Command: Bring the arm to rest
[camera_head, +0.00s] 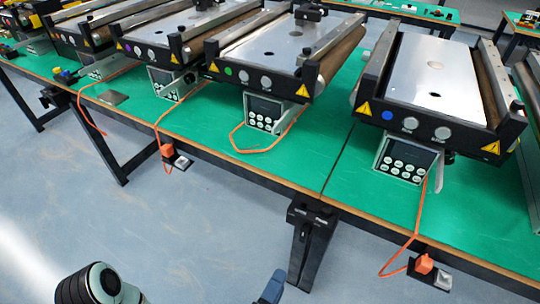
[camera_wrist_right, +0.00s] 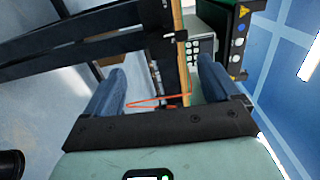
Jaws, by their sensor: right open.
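My right gripper shows in the right wrist view (camera_wrist_right: 161,72) with its two blue fingers wide apart and nothing between them. In the head view only a blue finger of the right gripper (camera_head: 270,288) shows at the bottom edge. It is in front of the table and apart from it, over the floor side. My left gripper is not in view. A dark rounded arm link of mine shows at the lower left of the head view.
A green table (camera_head: 190,128) with a wooden edge runs across the head view. Mini conveyors stand on it, the nearest one (camera_head: 432,75) at right. A black table leg (camera_head: 309,245) stands near my right gripper. The blue-grey floor (camera_head: 150,225) is clear.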

